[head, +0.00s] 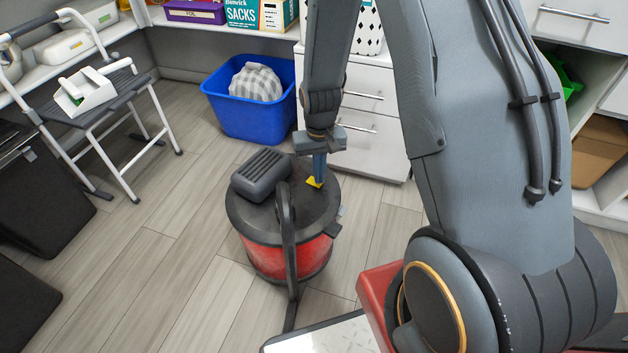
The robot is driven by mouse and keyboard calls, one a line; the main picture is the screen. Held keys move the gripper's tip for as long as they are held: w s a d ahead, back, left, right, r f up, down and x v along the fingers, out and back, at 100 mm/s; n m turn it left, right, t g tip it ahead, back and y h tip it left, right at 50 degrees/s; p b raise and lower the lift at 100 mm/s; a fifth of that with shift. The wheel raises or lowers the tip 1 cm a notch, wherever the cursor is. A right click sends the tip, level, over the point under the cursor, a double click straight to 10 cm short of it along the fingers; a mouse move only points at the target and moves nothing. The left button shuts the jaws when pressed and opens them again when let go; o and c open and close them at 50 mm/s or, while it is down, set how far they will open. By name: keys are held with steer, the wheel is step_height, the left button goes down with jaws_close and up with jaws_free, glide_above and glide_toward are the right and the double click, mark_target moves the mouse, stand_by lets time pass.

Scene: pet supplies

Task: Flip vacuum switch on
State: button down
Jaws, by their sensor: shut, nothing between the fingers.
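A red canister vacuum (282,258) with a dark grey lid stands on the wooden floor in the middle of the head view. A ribbed dark grey box-shaped housing (261,172) and an upright dark handle or hose (288,245) are on it. A small yellow switch (314,182) shows on the lid, right of the housing. My gripper (319,178) points down, shut and empty, with its fingertips right at the yellow switch. The fingers hide part of the switch, and I cannot tell whether they touch it or which way it is set.
A blue bin (235,118) with a checked cloth stands behind the vacuum. White drawers (378,133) stand behind my gripper. A grey step stool (105,95) with a white dustpan-like item (87,92) is at the left. The floor left of the vacuum is clear.

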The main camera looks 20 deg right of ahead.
steer(key=shift+f, duration=0.45)
steer(key=shift+r, duration=0.15)
step_height(320, 180, up, 7)
steer(key=p, duration=0.6)
stand_by(0.5)
stand_by(0.3)
